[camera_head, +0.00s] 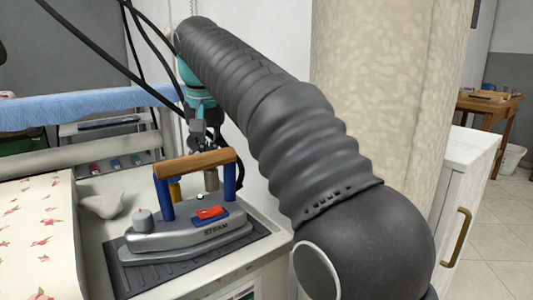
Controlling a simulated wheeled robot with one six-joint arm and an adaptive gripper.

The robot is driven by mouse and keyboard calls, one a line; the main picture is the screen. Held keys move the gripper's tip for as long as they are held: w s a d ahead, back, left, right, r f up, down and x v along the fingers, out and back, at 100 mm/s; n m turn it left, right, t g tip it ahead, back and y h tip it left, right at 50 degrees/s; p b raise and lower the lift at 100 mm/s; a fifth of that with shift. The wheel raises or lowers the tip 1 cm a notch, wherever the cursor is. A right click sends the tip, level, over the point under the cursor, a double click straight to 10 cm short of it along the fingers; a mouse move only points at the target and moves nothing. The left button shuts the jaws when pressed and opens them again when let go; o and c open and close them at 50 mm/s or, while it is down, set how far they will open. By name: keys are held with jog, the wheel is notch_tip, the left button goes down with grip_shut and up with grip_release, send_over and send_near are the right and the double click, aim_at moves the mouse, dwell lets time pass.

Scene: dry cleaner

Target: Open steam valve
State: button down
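A grey steam iron (190,240) marked STEAM stands in the head view on a dark ribbed mat (262,246). It has a wooden handle (190,164) on blue posts, a red switch (209,212) on a blue plate and a round grey knob (143,219) near its left end. I cannot tell for sure which part is the steam valve. My gripper (207,143) points down just above and behind the handle. Its fingertips are small and partly hidden, so I cannot tell its opening or whether it touches the iron.
A flower-patterned ironing board (38,235) lies at left, with a crumpled grey-white item (103,203) beside it. A blue cloth-covered bar (85,107) runs behind. A patterned column (385,80) and a white cabinet (470,165) stand at right, with a wooden table (490,105) beyond.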

notch_tip(320, 180, up, 6)
jog(key=p, duration=0.2)
jog(key=shift+s, duration=0.3)
dwell(0.4)
